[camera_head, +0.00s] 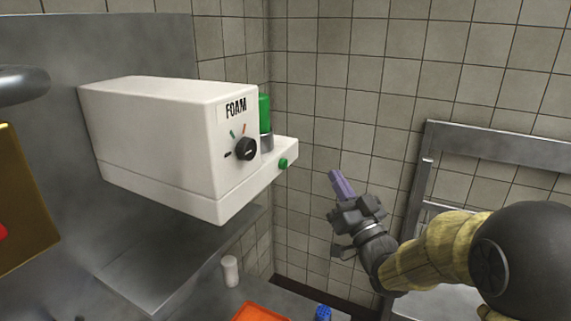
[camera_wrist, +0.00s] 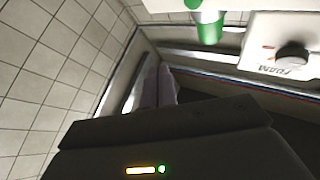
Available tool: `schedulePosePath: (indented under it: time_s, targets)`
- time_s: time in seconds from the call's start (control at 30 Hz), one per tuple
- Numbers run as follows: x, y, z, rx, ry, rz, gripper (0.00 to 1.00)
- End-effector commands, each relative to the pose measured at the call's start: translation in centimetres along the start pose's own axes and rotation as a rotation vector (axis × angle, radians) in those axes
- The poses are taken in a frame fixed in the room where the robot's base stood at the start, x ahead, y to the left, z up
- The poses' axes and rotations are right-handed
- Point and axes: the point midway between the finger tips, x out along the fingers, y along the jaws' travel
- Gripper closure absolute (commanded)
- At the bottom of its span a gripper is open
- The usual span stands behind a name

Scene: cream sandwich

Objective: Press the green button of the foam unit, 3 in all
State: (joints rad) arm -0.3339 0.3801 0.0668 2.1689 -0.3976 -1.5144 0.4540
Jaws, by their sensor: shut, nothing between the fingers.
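The white foam unit (camera_head: 160,130) is mounted on the wall at the left, with a FOAM label and a black dial (camera_head: 246,149). Its green button (camera_head: 283,164) is on the end of the low ledge at its right. In the wrist view a green button (camera_wrist: 192,4) shows at the top edge, beside the dial (camera_wrist: 293,55). My gripper (camera_head: 334,174) is to the right of the button, apart from it, with its purple fingers shut and empty.
A green-topped bottle (camera_head: 265,112) stands on the unit's ledge, behind the button. A grey shelf (camera_head: 180,262) lies below the unit. A white cup (camera_head: 230,270), an orange tray (camera_head: 262,312) and a blue item (camera_head: 323,313) are lower down. The space between button and gripper looks clear.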

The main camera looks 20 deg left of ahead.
Motion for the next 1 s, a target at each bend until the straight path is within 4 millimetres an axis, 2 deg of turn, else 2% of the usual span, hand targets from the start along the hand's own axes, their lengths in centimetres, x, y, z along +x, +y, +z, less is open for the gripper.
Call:
schedulePosePath:
  time_s: [0.27,0.7,1.0]
  targets:
    - [1.7,-1.2,0.9,0.002,-0.002,-0.001,1.0]
    - [5.0,-3.7,3.9,0.0,-0.001,-0.001,1.0]
    - [6.1,-4.4,4.5,0.0,-0.001,0.0,1.0]
